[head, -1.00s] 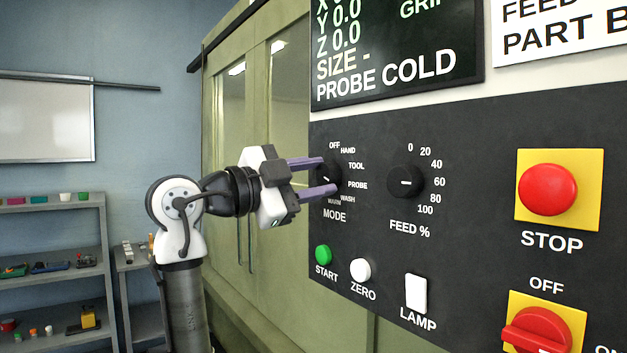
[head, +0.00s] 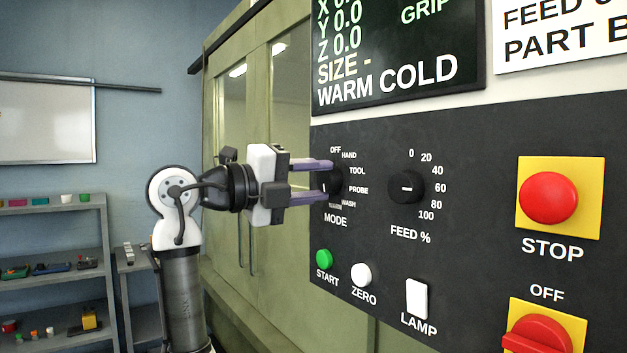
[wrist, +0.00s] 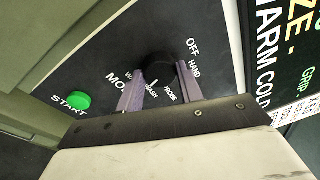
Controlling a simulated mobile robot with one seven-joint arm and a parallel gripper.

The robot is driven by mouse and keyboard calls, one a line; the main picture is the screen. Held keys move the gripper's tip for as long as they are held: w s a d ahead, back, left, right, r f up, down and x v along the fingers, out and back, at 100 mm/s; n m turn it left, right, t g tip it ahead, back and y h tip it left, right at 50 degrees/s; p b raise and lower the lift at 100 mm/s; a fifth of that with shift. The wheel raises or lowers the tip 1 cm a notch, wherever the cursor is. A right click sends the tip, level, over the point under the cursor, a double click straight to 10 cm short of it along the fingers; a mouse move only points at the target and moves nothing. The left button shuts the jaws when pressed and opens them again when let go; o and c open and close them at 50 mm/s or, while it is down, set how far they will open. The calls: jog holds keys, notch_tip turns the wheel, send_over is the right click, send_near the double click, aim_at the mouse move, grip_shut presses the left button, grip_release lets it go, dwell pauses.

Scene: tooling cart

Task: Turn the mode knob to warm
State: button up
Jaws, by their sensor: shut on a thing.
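The black mode knob (head: 334,184) is on the dark control panel, with OFF, HAND, TOOL, PROBE, WASH and WARM printed around it. It also shows in the wrist view (wrist: 157,68), between the fingers. My gripper (head: 328,180) has its two purple fingers shut on the knob, one above and one below in the head view. In the wrist view my gripper (wrist: 160,92) shows a finger on each side of the knob. The display (head: 395,60) reads WARM COLD.
The feed knob (head: 406,187) is close to the right of the mode knob. The green START button (head: 324,259), white ZERO button (head: 361,274) and LAMP switch (head: 417,299) are below. The red STOP button (head: 548,197) is farther right. A green cabinet is behind my arm.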

jog(key=shift+m, duration=1.6)
jog(key=o, duration=1)
jog(key=b+v, duration=0.1)
jog(key=v, duration=0.3)
jog(key=b+v, duration=0.1)
jog(key=v, duration=0.4)
jog(key=b+v, duration=0.1)
jog(key=v, duration=0.4)
jog(key=shift+r, duration=0.35)
